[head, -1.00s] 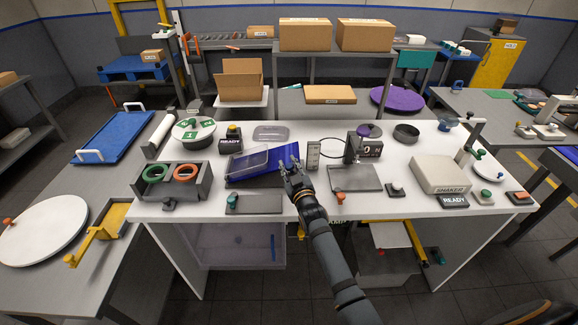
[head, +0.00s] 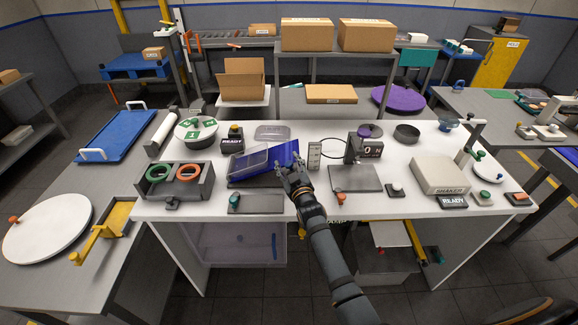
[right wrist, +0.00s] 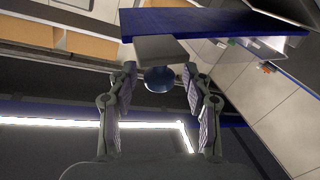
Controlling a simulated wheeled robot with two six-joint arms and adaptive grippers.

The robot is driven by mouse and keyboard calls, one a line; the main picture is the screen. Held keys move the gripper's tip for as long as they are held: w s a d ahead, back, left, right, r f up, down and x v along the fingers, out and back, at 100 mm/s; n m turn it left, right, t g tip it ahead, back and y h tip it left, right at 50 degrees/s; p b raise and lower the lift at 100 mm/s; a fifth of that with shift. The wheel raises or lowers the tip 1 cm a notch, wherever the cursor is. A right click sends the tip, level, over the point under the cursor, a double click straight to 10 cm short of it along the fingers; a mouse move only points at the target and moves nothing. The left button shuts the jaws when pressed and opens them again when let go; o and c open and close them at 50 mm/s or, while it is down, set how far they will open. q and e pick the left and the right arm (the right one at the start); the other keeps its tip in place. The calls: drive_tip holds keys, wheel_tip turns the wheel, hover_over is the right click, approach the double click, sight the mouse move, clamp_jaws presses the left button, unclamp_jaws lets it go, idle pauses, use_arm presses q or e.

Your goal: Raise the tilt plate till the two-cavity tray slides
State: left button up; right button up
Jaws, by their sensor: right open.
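The blue tilt plate (head: 286,153) stands tilted on the white table, its right end raised. The clear two-cavity tray (head: 248,163) lies on its left, lower part, tilted with it. My right gripper (head: 288,167) is at the plate's raised right end, on its near side. In the right wrist view, the blue plate (right wrist: 215,24) crosses the top with a grey tab under it. A dark round knob (right wrist: 158,80) sits between the open fingers (right wrist: 160,72); no clear contact shows. My left gripper is out of view.
A small upright scale card (head: 314,155) stands just right of the plate. A grey pad with a teal knob (head: 235,202) lies in front, the ring holder (head: 205,185) to the left. A grey plate (head: 355,178) and a display unit lie to the right.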

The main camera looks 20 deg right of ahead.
drive_tip(key=s, duration=1.2)
drive_tip(key=shift+r, duration=0.1)
idle(0.4)
